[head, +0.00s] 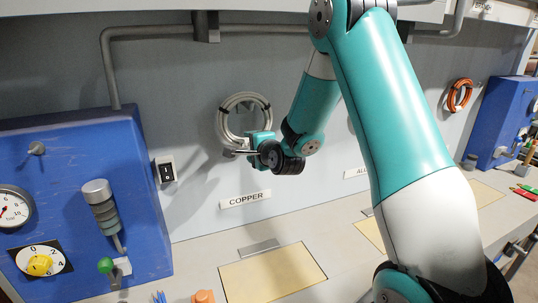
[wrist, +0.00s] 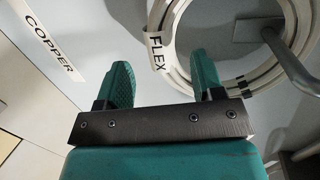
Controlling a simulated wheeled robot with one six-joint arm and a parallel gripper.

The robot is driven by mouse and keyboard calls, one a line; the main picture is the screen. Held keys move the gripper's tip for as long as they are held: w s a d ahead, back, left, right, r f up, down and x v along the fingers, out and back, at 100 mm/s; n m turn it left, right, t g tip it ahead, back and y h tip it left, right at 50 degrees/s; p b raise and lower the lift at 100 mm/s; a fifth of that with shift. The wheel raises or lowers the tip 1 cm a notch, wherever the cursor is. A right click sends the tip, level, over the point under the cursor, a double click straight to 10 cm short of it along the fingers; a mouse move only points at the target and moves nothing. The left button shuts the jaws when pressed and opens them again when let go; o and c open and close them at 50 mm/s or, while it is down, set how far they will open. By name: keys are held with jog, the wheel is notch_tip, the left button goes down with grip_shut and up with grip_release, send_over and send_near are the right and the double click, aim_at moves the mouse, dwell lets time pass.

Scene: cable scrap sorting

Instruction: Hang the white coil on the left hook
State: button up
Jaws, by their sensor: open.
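The white coil (head: 225,118) is against the grey back wall above the COPPER label, bound with dark ties. In the wrist view the white coil (wrist: 178,62) carries a FLEX tag. The left hook (wrist: 292,62) is a grey bent rod from a wall plate, and the coil's loop appears to lie around it. My gripper (head: 254,146) is in front of the coil's lower part. In the wrist view my gripper (wrist: 160,70) has its two teal fingers apart, with no coil strand clearly between them. The exact contact between coil and hook is hidden.
An orange coil (head: 460,95) hangs farther right on the wall. A blue panel (head: 75,200) with gauge, dial and lever stands at left; another blue cabinet (head: 500,118) is at right. The COPPER label (head: 245,200) is below my gripper. A tan board (head: 272,277) lies on the bench.

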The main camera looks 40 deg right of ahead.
jog(key=shift+b+v, duration=6.4)
jog(key=shift+v, duration=1.4)
jog(key=s+a+f+n+g+y, duration=0.3)
jog(key=a+n, duration=0.4)
jog(key=a, duration=0.1)
jog(key=s+a+f+n+g+y, duration=0.2)
jog(key=a+f+n+g+y, duration=0.3)
jog(key=a, duration=0.4)
jog(key=s+a+f+n+g, duration=0.1)
jog(key=s+a+n+g, duration=0.2)
jog(key=s+n, duration=0.4)
jog(key=s+a+n+g+h+p, duration=0.1)
jog(key=s+a+n+g, duration=0.3)
jog(key=s+n, duration=0.4)
jog(key=shift+f, duration=0.4)
